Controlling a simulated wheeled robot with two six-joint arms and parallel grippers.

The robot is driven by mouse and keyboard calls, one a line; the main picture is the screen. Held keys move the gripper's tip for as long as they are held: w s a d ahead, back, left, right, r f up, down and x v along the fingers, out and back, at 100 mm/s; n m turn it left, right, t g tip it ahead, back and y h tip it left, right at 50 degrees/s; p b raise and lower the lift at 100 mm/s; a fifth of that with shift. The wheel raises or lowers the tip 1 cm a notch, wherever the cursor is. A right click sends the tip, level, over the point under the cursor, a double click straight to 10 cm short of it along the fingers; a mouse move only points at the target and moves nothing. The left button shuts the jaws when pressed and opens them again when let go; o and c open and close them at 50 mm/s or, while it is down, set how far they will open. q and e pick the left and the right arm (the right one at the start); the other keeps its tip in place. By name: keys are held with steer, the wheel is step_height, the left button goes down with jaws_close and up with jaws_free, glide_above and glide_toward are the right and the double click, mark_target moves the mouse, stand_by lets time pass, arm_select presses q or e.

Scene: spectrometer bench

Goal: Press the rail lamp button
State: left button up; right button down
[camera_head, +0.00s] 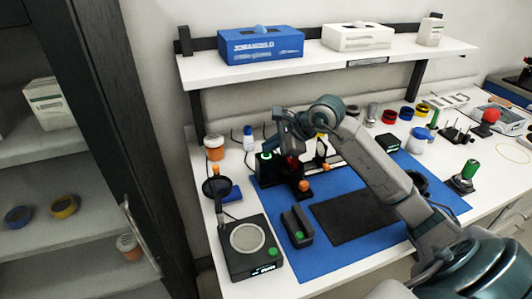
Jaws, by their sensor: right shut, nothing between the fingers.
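My right arm reaches in from the lower right. Its gripper (287,128) is shut and empty, in front of the wall below the shelf and, in the picture, just above a cluster of dark devices at the back of the blue mat (335,252). In that cluster a black block (266,166) has a green glowing ring on top. Beside it are orange knobs (303,185) and a small upright part with a yellow patch. The gripper and arm partly cover this cluster. I cannot tell which part is the rail lamp button, or whether the gripper touches anything. My left gripper is out of view.
A black scale-like device (246,250) with a round plate stands at front left. A dark box with a green button (298,228) and a black pad (350,218) lie on the mat. The shelf (320,63) with boxes hangs above. Jars and tools crowd the right.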

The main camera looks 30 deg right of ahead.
steer(key=shift+f+b, duration=0.25)
steer(key=shift+b, duration=0.05)
stand_by(0.5)
steer(key=shift+r, duration=0.7)
steer(key=shift+r+p, duration=1.45)
steer(key=shift+r, duration=1.55)
